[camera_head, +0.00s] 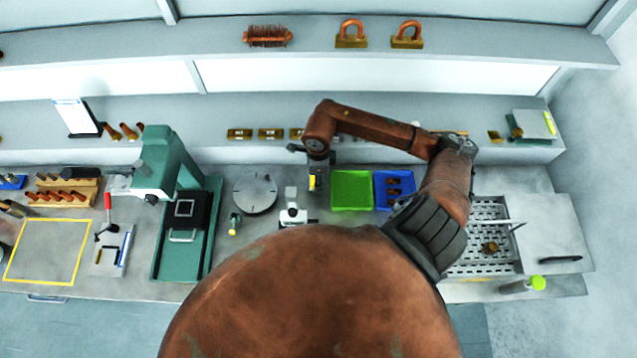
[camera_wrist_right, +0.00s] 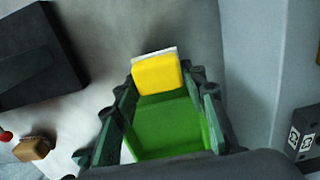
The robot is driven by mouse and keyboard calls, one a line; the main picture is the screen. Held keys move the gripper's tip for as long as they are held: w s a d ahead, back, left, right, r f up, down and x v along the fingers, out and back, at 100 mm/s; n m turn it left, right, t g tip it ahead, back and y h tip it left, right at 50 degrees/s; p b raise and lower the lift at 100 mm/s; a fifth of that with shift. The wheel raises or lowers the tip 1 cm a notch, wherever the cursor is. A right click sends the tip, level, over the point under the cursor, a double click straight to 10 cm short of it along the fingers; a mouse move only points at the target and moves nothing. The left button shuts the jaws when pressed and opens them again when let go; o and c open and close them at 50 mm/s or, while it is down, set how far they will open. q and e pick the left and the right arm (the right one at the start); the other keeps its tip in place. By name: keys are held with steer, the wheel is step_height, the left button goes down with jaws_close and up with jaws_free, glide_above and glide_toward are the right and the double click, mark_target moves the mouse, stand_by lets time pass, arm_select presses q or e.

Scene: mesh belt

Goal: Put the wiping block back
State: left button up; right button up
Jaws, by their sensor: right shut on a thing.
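My right gripper (camera_head: 317,168) hangs over the bench, left of the green tray. In the right wrist view my right gripper (camera_wrist_right: 160,84) is shut on the wiping block (camera_wrist_right: 168,126). The block has a green body between the dark green fingers, a yellow end past the fingertips and a thin white edge. In the head view only a small yellow part of the wiping block (camera_head: 312,182) shows below the gripper; the rest is hidden. My left gripper is not in view.
The green tray (camera_head: 351,204) and a blue bin (camera_head: 381,205) stand right of the gripper. A round grey disc (camera_head: 256,194) and a green press (camera_head: 172,165) are to its left. A white instrument (camera_head: 292,213) stands close in front. A shelf ledge (camera_head: 220,150) runs behind.

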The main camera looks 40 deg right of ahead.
steer(key=shift+f, duration=0.45)
step_height(320, 180, down, 2)
steer(key=shift+f+p, duration=0.15)
steer(key=shift+p, duration=0.15)
steer(key=shift+f, duration=0.2)
steer(key=shift+f, duration=0.1)
steer(key=shift+f, duration=0.1)
steer(key=o, duration=1.2)
